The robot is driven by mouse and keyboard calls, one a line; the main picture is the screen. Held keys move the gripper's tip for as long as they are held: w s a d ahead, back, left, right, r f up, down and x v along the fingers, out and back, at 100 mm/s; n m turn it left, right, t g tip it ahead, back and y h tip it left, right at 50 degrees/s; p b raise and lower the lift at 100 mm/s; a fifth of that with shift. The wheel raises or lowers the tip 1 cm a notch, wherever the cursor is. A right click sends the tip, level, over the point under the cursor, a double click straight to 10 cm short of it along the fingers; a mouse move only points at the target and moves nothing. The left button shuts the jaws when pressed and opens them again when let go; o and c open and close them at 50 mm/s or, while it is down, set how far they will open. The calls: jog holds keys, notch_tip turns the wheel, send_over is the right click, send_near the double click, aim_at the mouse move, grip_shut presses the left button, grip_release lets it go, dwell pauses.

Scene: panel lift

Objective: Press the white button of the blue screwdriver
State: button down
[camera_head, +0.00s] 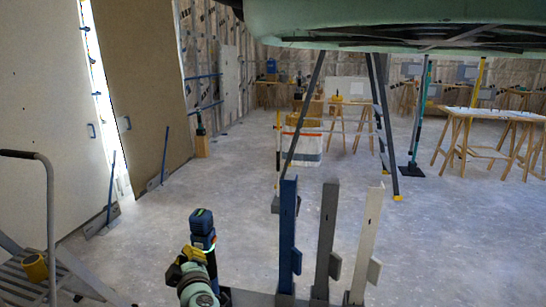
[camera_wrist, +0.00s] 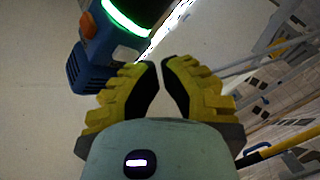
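The blue screwdriver (camera_head: 202,222) stands upright at the lower middle of the head view, dark blue and black with a glowing ring. In the wrist view its blue body (camera_wrist: 96,38) is at the upper left, with a bright green-white ring. A small white patch, seemingly the white button (camera_wrist: 126,54), shows on the body just above my left finger. My gripper (camera_wrist: 160,65) has yellow fingers with black pads. The tips nearly meet and hold nothing. In the head view my gripper (camera_head: 188,258) is right beside the screwdriver's lower part. I cannot tell whether they touch.
Blue, grey and white upright posts (camera_head: 288,235) stand just right of the screwdriver. A metal step platform with a rail (camera_head: 50,220) is at the left. Large panels (camera_head: 135,85) lean on the left wall. A green overhead body (camera_head: 400,18) hangs above. The concrete floor beyond is largely open.

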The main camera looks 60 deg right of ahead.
jog(key=shift+w+d, duration=0.1)
jog(key=shift+w+d, duration=0.1)
jog(key=shift+d, duration=0.25)
dwell(0.4)
jog(key=shift+s+a, duration=0.2)
jog(key=shift+a, duration=0.4)
jog(key=a, duration=0.1)
jog(key=s+a, duration=0.1)
jog(key=a, duration=0.1)
jog(key=s+a, duration=0.1)
jog(key=a, duration=0.1)
jog(key=shift+s+a, duration=0.15)
jog(key=shift+a, duration=0.1)
dwell(0.4)
